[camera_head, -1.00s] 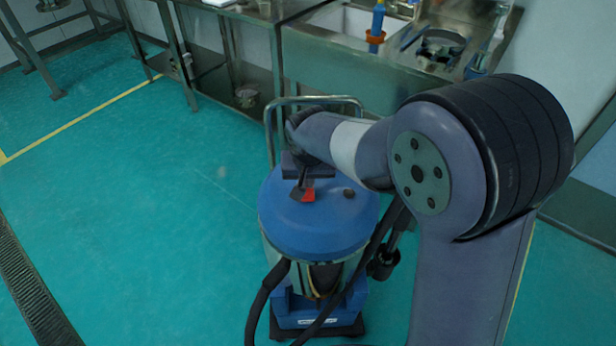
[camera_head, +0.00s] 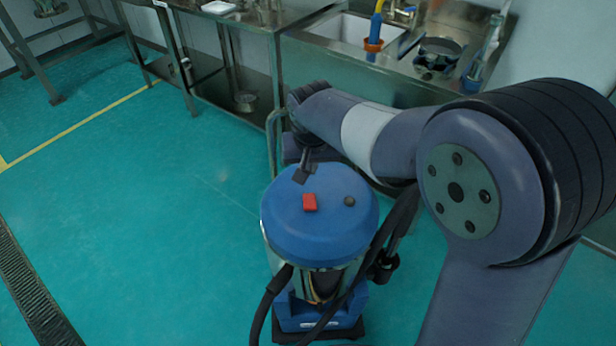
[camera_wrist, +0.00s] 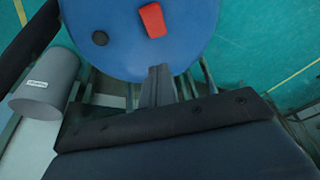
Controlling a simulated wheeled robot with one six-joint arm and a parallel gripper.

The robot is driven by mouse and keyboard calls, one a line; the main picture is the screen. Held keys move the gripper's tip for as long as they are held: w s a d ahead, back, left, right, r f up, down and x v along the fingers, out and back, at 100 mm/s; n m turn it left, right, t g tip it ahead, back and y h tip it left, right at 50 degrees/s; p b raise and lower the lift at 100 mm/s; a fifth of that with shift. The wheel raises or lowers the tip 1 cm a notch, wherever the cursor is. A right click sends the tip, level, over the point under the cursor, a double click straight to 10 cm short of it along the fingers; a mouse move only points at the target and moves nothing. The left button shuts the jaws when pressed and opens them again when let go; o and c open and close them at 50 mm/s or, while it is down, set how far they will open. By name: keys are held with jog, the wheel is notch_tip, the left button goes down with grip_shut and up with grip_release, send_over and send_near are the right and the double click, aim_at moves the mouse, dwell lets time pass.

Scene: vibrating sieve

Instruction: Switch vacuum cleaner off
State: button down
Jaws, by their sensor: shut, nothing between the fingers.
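The vacuum cleaner (camera_head: 320,235) stands upright on the floor, with a round blue lid over a metal drum. A red switch (camera_head: 310,202) and a dark round knob (camera_head: 349,201) sit on top of the lid. My gripper (camera_head: 300,178) is shut and empty, above the far edge of the lid and apart from the red switch. In the wrist view the shut fingers (camera_wrist: 158,75) point toward the red switch (camera_wrist: 152,19), which lies just beyond the tips. The dark knob (camera_wrist: 100,38) is to its left. I cannot tell the switch's position.
A steel table (camera_head: 250,18) and a sink (camera_head: 345,28) stand behind the vacuum. A black hose (camera_head: 262,315) runs down its front. The green floor (camera_head: 130,220) to the left is clear, up to a drain grate (camera_head: 35,300).

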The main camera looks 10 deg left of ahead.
jog(key=v, duration=0.3)
jog(key=w+v, duration=0.1)
jog(key=v, duration=0.1)
jog(key=shift+a+r, duration=0.15)
jog(key=shift+r, duration=0.2)
send_over(309, 198)
notch_tip(309, 198, down, 10)
jog(key=shift+s+f+b, duration=0.15)
jog(key=shift+f+b, duration=0.1)
jog(key=shift+b, duration=0.1)
jog(key=shift+f+b, duration=0.2)
jog(key=shift+b, duration=0.35)
jog(key=b, duration=0.2)
jog(key=shift+r+t+b, duration=0.3)
jog(key=shift+r, duration=0.1)
jog(key=v, duration=0.4)
jog(key=shift+r+p, duration=0.3)
jog(key=shift+r, duration=0.1)
jog(key=shift+f, duration=0.15)
